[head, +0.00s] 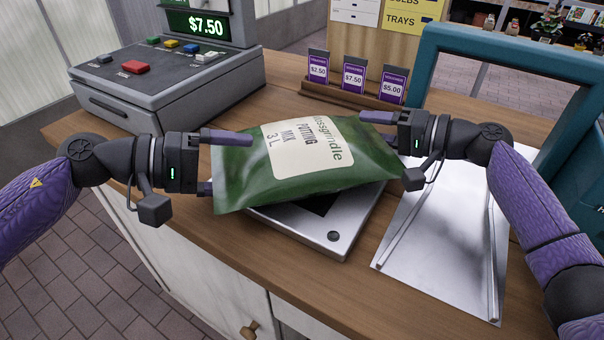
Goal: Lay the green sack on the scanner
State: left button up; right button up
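The green sack (300,182), with a white label, lies over the silver scanner (345,238) and covers most of it. The scanner's front edge and part of its dark window show. I cannot tell whether the sack's whole underside touches the scanner. My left gripper (214,163) is at the sack's left end, its fingers spread wide, one on the far side and one by the near left edge. My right gripper (392,148) is at the right end; its far finger shows apart from the sack, and its near finger is mostly hidden.
A grey cash register (165,85) showing $7.50 stands at the back left. Several purple price cards (353,78) stand in a wooden holder behind the sack. A metal tray (445,245) lies to the right, under a teal frame (510,55). The wooden counter (190,215) is bare at the front left.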

jog(key=shift+d, duration=0.15)
pick_arm(q)
jog(key=v, duration=1.2)
pick_arm(e)
jog(key=o, duration=0.4)
jog(key=w+d, duration=0.1)
jog(key=d, duration=0.2)
jog(key=w+d, duration=0.1)
jog(key=d, duration=0.1)
jog(key=shift+w, duration=0.35)
jog(key=shift+w+d, duration=0.2)
jog(key=shift+d, duration=0.45)
